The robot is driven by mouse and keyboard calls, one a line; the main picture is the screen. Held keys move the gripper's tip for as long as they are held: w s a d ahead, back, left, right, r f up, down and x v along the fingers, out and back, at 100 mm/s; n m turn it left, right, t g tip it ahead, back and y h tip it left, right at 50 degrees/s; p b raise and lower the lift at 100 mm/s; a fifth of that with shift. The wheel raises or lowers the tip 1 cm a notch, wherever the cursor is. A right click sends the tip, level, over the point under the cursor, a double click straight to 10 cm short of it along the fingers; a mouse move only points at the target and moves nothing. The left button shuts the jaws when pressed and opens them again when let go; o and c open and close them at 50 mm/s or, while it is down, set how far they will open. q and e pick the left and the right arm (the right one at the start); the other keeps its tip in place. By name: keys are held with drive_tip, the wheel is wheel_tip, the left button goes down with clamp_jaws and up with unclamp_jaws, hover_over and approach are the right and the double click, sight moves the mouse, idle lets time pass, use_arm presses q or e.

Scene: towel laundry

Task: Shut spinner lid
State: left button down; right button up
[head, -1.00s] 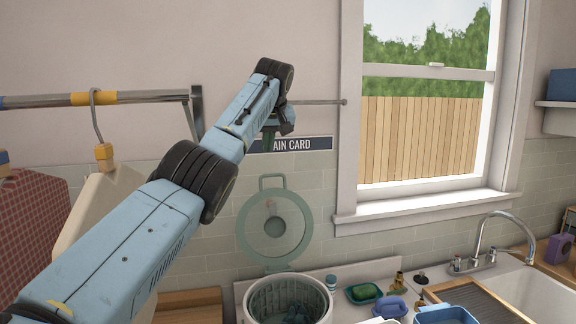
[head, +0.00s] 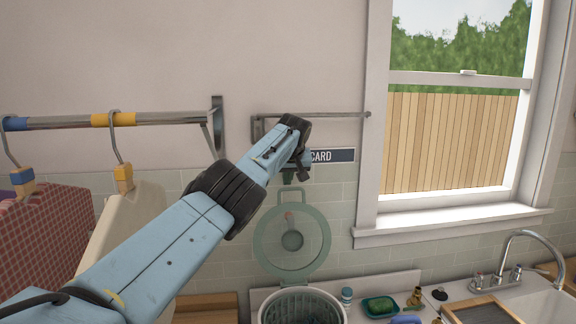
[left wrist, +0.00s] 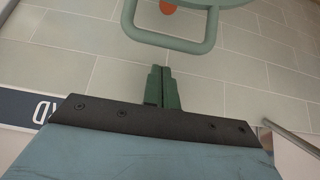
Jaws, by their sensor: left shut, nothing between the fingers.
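The spinner's round green lid (head: 292,262) stands open and upright against the tiled wall, its loop handle (head: 290,197) at the top. The spinner tub (head: 300,308) below it is open, with a ribbed basket inside; its lower part is cut off by the frame. My left gripper (head: 289,178) is above the lid handle, pointing down. In the left wrist view its green fingers (left wrist: 163,88) are closed together and empty, close to the lid handle (left wrist: 168,42). My right gripper does not show.
A rail (head: 70,121) with hangers and hung cloths is at the left. A wall sign (head: 332,155) and a thin wall bar (head: 330,115) are near my left gripper. A green soap dish (head: 380,306) and sink (head: 530,304) are at the right.

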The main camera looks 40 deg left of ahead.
use_arm(q)
drive_tip(key=shift+s+f, duration=0.15)
drive_tip(key=shift+f, duration=0.05)
drive_tip(key=shift+s+d+r, duration=0.1)
drive_tip(key=shift+s+d, duration=0.45)
drive_tip(key=shift+d, duration=0.15)
drive_tip(key=shift+s+d+r, duration=0.1)
drive_tip(key=shift+s+d, duration=0.4)
drive_tip(key=shift+d, duration=0.2)
drive_tip(key=shift+d+f, duration=0.1)
drive_tip(key=shift+d, duration=0.1)
